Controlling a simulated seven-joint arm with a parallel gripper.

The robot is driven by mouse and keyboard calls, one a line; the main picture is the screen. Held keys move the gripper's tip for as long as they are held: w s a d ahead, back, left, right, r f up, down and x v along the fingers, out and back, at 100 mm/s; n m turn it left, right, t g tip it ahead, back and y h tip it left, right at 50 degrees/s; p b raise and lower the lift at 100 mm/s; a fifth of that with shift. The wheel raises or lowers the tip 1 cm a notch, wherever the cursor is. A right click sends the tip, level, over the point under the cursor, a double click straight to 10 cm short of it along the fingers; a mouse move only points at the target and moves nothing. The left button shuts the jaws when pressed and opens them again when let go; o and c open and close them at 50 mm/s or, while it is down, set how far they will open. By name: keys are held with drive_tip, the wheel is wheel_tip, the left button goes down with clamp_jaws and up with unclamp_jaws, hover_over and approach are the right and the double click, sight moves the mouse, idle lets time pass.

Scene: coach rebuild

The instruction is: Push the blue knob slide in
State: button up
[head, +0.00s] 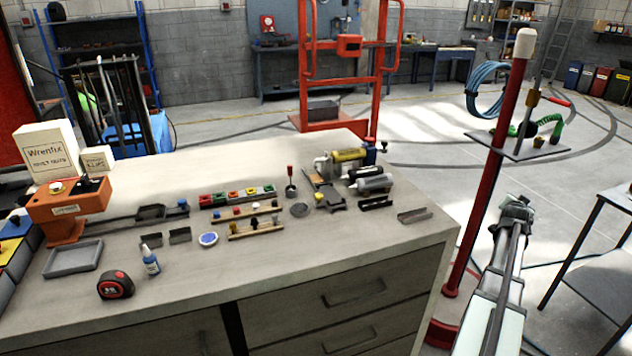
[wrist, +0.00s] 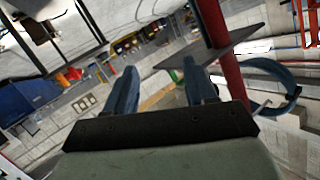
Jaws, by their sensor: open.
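A small blue knob (head: 183,203) shows at the right end of a dark, low slide rail (head: 122,217) on the left half of the workbench (head: 330,232). How far its slide stands out cannot be told at this size. My gripper (head: 517,202) is off the bench's right side, above the floor, far from the knob. In the wrist view my gripper (wrist: 162,92) shows two fingers apart with nothing between them. The wrist view does not show the knob.
Near the rail are an orange fixture (head: 68,208), a grey tray (head: 73,259), a tape measure (head: 115,285), a small bottle (head: 151,262) and knobbed racks (head: 256,230).

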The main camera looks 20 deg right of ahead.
drive_tip(key=w+a+r+n+t+y, duration=0.2)
drive_tip(key=w+a+r, duration=0.5)
drive_tip(key=w+a, duration=0.4)
drive_tip(key=w+a+r+n+y, duration=0.1)
drive_tip(key=w+a+y, duration=0.1)
drive_tip(key=w+a, duration=0.3)
drive_tip(key=w+a+r+n+y, duration=0.1)
drive_tip(key=w+a, duration=0.4)
drive_tip(key=a, duration=0.6)
drive_tip(key=w+a+n+y, duration=0.2)
drive_tip(key=w+a, duration=0.3)
drive_tip(key=a, duration=0.3)
drive_tip(key=shift+w+r+n+g+y, duration=0.3)
drive_tip(key=shift+w+r+n+y, duration=0.1)
drive_tip(key=shift+y, duration=0.5)
drive_tip(key=w+a+r+n+g+y, duration=0.1)
drive_tip(key=w+a+r+n+y, duration=0.15)
drive_tip(key=a, duration=0.95)
drive_tip(key=w+a+r+n+g+y, duration=0.1)
drive_tip(key=a+n+y, duration=0.15)
drive_tip(key=a, duration=0.85)
wheel_tip(320, 180, up, 2)
drive_tip(key=n+g+y, duration=0.3)
drive_tip(key=n+g, duration=0.4)
drive_tip(key=n, duration=1.4)
hover_over(182, 200)
drive_tip(key=d, duration=0.6)
drive_tip(key=x, duration=1.3)
drive_tip(key=shift+s+a, duration=0.2)
drive_tip(key=shift+a, duration=0.1)
